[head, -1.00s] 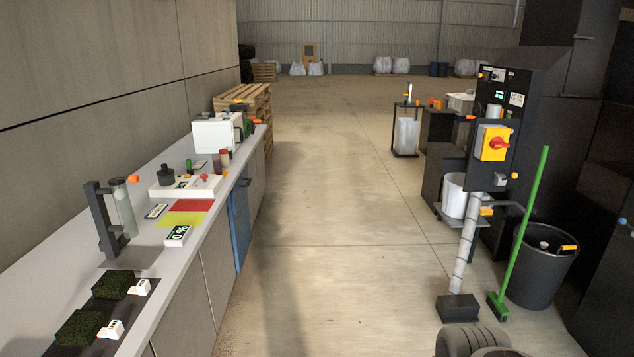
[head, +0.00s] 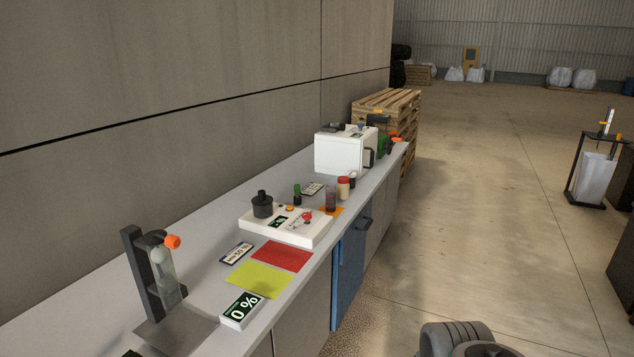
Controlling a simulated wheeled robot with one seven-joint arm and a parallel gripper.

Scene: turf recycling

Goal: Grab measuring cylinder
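A clear upright cylinder (head: 165,278), which looks like the measuring cylinder, stands in a dark bracket stand (head: 140,272) at the near left of the bench. A pale rounded piece shows at its top, with an orange knob (head: 172,242) beside it. The stand has a flat grey base. I cannot make out any markings on the cylinder. My gripper is not in view. A dark grey rounded part at the bottom edge appears to be my arm, well to the right of the cylinder.
The grey bench (head: 215,268) runs along the wall. On it are a 0 % display (head: 242,311), yellow card (head: 258,279), red card (head: 282,256), white device (head: 287,226), small jars (head: 344,187) and a white box (head: 345,152).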

